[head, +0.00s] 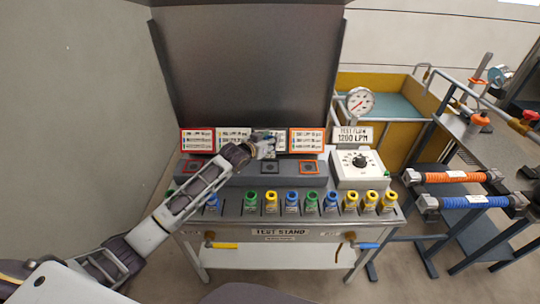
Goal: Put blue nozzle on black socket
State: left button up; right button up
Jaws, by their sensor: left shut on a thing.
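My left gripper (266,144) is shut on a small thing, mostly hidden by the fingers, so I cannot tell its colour. The gripper is above and behind the grey raised block, in front of the signs. A black-framed socket (270,168) is on the block below it, with an orange-framed socket (309,168) to its right and a red-framed one (190,167) at the left. Blue nozzles (211,202), (291,201) and (331,202) stand in the front row among green (250,202) and yellow (371,201) ones. The row has a gap between the leftmost blue and green nozzles. My right gripper is out of view.
The test stand (280,233) has a tall grey back panel (245,65). A white dial box (359,167) stands at the right of the block. Signs (307,141) line the back. My left arm covers part of the block's left side.

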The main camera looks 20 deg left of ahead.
aim_at(270, 152)
pick_arm(q)
jog(key=shift+f, duration=1.55)
jog(key=shift+f, duration=0.1)
jog(key=shift+f, duration=1.8)
jog(key=o, duration=1.3)
jog(key=shift+f, duration=0.15)
jog(key=shift+s, duration=0.1)
jog(key=v, duration=1.2)
